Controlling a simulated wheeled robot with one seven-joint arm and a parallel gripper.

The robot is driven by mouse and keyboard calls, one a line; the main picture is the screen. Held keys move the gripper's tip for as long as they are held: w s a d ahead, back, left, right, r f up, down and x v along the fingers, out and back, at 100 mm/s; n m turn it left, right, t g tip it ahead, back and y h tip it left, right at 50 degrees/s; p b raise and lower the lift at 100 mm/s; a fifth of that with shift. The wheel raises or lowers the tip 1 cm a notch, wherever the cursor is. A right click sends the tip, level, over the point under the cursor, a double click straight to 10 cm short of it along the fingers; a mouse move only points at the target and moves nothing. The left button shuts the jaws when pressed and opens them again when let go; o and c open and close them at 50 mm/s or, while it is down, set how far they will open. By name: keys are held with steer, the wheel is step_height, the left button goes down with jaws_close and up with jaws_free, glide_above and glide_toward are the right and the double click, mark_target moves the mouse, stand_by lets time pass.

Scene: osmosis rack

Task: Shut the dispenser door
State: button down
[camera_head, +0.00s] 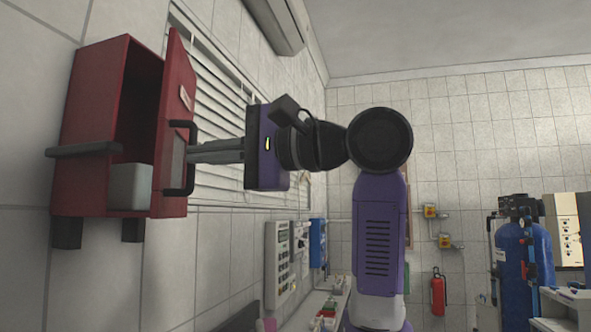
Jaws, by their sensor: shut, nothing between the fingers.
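The red dispenser (87,128) hangs on the tiled wall at the left. Its red door (174,90) stands open, hinged at the right side, with a dark handle (190,158) on its outer face. A pale box-shaped thing (130,187) sits low inside the dispenser. My gripper (192,152) reaches in from the right at handle height. Its grey fingers are shut and empty, with their tips at the door's outer face, beside or within the handle's loop. I cannot tell whether they touch the door.
A window with white blinds (225,115) is behind the door and gripper. Grey wall boxes (278,255) and a cluttered counter (325,300) lie below. A blue tank (525,265) stands at the far right. A red extinguisher (438,292) is on the back wall.

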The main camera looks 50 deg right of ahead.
mark_target(160, 151)
steer(key=w+a, duration=0.2)
steer(key=a, duration=0.1)
steer(key=w+a+p, duration=0.1)
steer(key=a, duration=0.1)
steer(key=shift+w+a, duration=0.1)
steer(key=shift+a, duration=0.05)
steer(key=shift+w+a, duration=0.6)
steer(key=shift+p, duration=0.35)
stand_by(0.9)
